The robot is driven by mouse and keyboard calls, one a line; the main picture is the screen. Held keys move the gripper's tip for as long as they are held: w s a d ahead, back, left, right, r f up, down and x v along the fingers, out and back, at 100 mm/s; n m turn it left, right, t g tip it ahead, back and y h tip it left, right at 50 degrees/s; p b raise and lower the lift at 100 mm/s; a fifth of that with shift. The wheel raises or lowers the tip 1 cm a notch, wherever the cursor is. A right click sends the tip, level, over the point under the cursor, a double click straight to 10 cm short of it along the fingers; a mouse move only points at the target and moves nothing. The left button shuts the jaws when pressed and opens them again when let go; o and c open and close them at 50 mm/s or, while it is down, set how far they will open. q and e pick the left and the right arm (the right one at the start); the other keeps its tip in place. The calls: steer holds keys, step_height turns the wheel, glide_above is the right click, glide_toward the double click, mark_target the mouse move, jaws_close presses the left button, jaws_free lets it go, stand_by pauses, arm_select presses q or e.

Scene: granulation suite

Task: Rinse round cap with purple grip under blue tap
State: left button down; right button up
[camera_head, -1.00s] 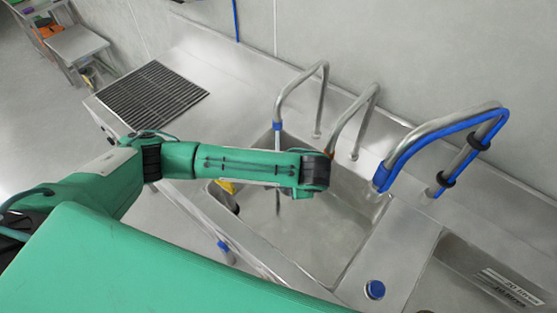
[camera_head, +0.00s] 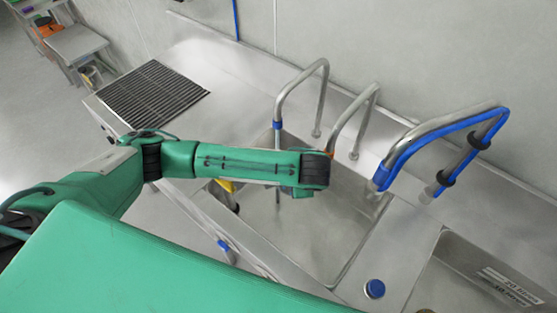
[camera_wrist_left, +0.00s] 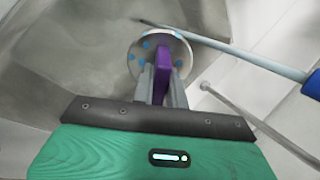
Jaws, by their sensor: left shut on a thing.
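In the left wrist view, my left gripper (camera_wrist_left: 161,78) is shut on the upright purple grip of a round cap (camera_wrist_left: 146,48). The cap is a pale disc with several blue spots, held beyond the fingertips. A thin grey rod-like line (camera_wrist_left: 235,50) runs from a blue collar (camera_wrist_left: 313,86) past the cap's upper edge; I cannot tell whether it touches the cap. In the head view, the blue-collared tap (camera_head: 301,82) arches over the sink, with a thin vertical line below its outlet. My left wrist is over the sink there and hides the fingers and cap. My right gripper is not in view.
A second bent tap (camera_head: 352,112) stands close right of the blue-collared one. A larger tap with a blue hose (camera_head: 440,128) is farther right. The sink basin (camera_head: 345,215) lies below. A dark drain grille (camera_head: 150,95) is set in the counter at left.

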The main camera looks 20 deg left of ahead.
arm_select(q)
steer(key=shift+p+v, duration=1.1)
steer(key=shift+p, duration=0.1)
steer(key=s+d+r, duration=0.2)
steer(key=s, duration=0.1)
steer(key=shift+d, duration=0.25)
